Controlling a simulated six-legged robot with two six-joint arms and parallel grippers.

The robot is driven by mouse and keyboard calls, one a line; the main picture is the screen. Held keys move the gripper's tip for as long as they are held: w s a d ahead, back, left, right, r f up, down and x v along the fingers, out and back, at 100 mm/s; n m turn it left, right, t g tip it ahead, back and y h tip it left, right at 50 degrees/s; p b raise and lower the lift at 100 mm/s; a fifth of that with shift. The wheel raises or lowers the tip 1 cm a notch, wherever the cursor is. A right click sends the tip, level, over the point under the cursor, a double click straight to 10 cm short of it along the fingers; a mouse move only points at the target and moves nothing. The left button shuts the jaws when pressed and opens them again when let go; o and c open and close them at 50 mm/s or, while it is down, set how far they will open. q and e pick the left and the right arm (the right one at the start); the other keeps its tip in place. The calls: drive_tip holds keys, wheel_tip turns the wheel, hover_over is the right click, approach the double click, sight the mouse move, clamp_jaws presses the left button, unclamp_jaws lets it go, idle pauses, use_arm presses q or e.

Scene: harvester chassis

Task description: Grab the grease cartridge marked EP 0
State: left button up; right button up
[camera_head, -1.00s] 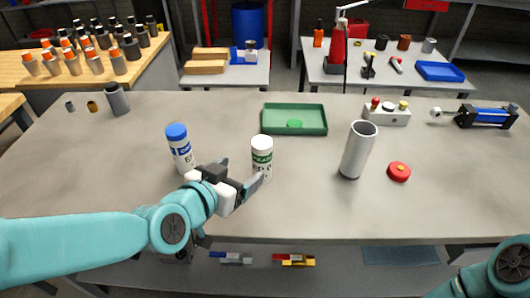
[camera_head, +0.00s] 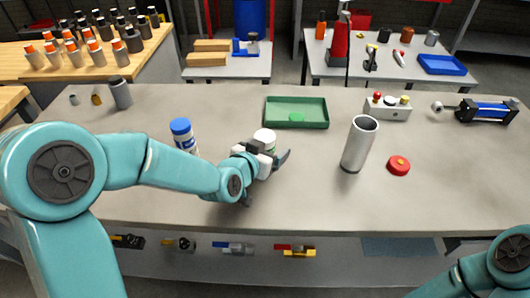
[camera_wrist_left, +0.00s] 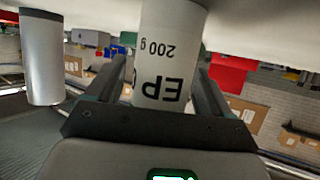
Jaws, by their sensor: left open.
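The white-capped grease cartridge (camera_head: 265,137) stands upright on the bench, its lower part hidden by my left gripper (camera_head: 272,154). In the left wrist view the cartridge (camera_wrist_left: 172,35) sits between the two fingers of that open gripper (camera_wrist_left: 162,95). Its upside-down label reads "EP" and "200 g"; the character after "EP" is mostly hidden by a finger. I cannot tell whether the fingers touch it. A blue-capped cartridge (camera_head: 181,128) stands to the left, partly behind my left arm. My right gripper is out of view.
A green tray (camera_head: 320,112) lies behind the cartridge. A grey metal tube (camera_head: 359,145) stands to the right, near a red round piece (camera_head: 399,165). A button box (camera_head: 387,108) and a blue cylinder (camera_head: 486,111) lie at the back right. The front right bench is clear.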

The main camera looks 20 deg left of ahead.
use_arm(q)
drive_tip(key=shift+s+r, duration=0.1)
drive_tip(key=shift+s, duration=0.05)
drive_tip(key=shift+w, duration=0.2)
drive_tip(key=c, duration=1.2)
drive_tip(key=shift+s, duration=0.1)
